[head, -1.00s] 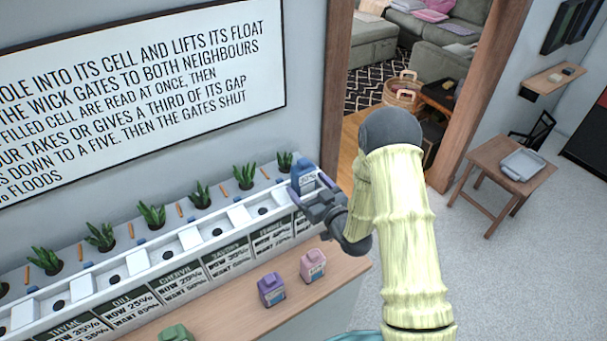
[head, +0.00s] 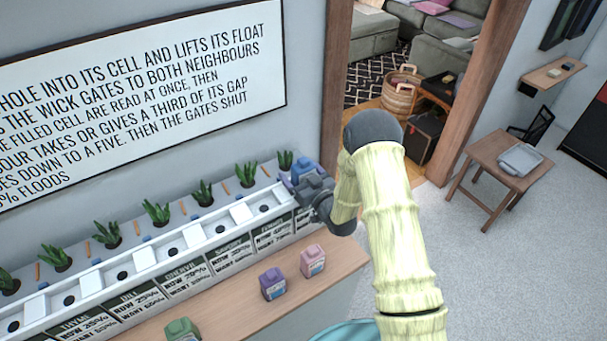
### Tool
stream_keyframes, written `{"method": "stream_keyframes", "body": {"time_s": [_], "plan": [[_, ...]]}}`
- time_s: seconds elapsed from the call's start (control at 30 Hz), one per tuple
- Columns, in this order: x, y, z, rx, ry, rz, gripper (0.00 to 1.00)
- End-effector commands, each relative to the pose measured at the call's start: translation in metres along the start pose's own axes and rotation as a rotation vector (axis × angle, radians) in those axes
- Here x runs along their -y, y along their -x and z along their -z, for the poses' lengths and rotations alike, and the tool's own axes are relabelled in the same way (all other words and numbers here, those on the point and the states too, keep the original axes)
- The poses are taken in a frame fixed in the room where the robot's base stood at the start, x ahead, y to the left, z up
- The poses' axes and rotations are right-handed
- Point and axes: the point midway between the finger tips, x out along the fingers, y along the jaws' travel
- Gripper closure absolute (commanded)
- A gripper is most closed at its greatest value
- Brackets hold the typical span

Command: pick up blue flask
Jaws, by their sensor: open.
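The blue flask (head: 303,167) stands at the far right end of the white planter trough (head: 203,236). Only its upper part shows, because my gripper covers its lower part. My gripper (head: 305,180) is open and right at the flask, on its near side. A finger shows at the flask's left side. I cannot tell whether the fingers touch it or how far they reach around it.
Several small plants stand in a row along the trough's back.

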Motion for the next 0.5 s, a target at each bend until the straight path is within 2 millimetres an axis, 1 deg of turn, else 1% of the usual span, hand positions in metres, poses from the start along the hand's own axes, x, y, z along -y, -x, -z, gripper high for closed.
{"method": "stream_keyframes", "body": {"time_s": [0.4, 0.47, 0.5], "plan": [[-0.0001, 0.0004, -0.0001, 0.0, 0.0, 0.0, 0.15], [-0.0001, 0.0004, -0.0001, 0.0, 0.0, 0.0, 0.27], [-0.0002, 0.0004, -0.0001, 0.0, 0.0, 0.0, 0.35]]}}
